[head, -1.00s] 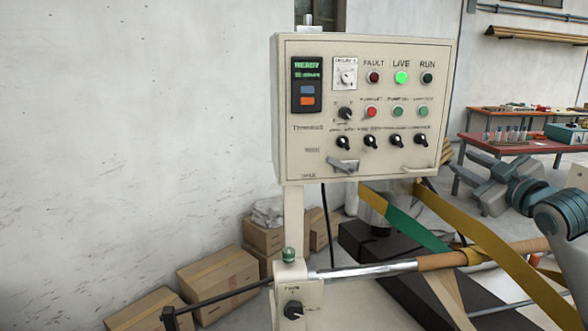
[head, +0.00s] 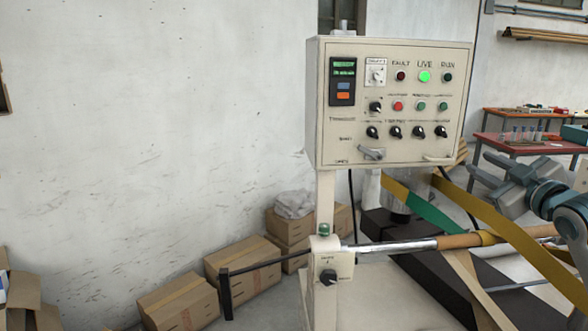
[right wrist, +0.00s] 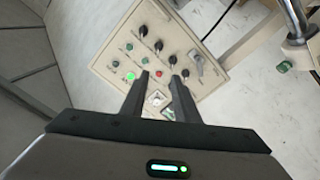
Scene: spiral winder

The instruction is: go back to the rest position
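My right gripper (head: 482,168) is in the head view at the right, in front of the red table and right of the control panel (head: 330,150). It is empty. In the right wrist view its two dark fingers (right wrist: 159,80) stand apart with a gap between them, and the panel (right wrist: 203,92) shows beyond the fingertips, apart from them. The panel's green LIVE lamp (head: 424,77) is lit, and the small display (head: 343,69) shows green text. My left gripper is in neither view.
Below the panel a shiny shaft (head: 392,246) carries a brown tube (head: 460,241), with yellow and green strips (head: 425,210) running by it. Cardboard boxes (head: 180,300) stand along the wall. A red table (head: 510,145) is behind at the right.

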